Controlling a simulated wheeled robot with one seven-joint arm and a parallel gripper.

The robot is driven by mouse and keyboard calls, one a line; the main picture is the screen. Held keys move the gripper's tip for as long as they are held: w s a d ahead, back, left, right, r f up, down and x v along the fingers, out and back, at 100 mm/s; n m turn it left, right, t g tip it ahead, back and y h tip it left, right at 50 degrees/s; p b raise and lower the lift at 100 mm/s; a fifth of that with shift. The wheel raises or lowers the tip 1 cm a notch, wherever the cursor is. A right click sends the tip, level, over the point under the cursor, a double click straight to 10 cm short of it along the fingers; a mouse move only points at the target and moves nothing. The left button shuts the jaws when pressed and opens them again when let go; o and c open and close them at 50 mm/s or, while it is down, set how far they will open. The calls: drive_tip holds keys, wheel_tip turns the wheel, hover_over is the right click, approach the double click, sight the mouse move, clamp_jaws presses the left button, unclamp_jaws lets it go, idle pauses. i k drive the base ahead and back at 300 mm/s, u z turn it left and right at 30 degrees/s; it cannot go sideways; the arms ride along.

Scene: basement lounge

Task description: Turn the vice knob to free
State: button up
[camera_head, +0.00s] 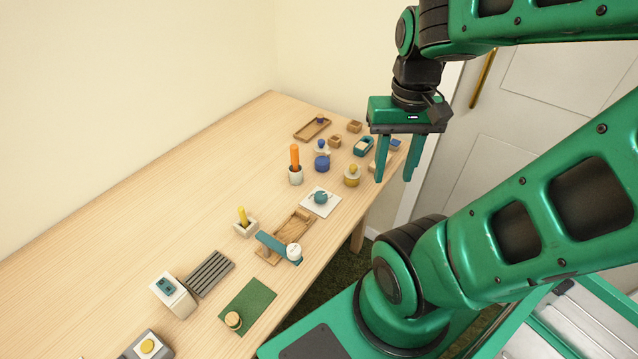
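No part is plainly marked as the vice knob, and I cannot tell which it is. A round teal knob (320,197) sits on a white square plate (310,209) near the table's front edge. Nearer, a teal bar (274,246) with a round white end piece (293,252) lies across a wooden tray (303,217). A grey block with a yellow round knob (147,346) is at the bottom left, partly cut off. My gripper (394,179) points down, open and empty, to the right of these things, with its fingers apart and touching nothing I can see.
The table's left side is clear. A door (570,80) is behind my arm.

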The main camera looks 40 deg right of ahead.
sight(320, 197)
drive_tip(key=z, duration=0.8)
drive_tip(key=k, duration=0.95)
drive_tip(key=u, duration=0.3)
drive_tip(key=i, duration=0.5)
drive_tip(key=z, duration=0.05)
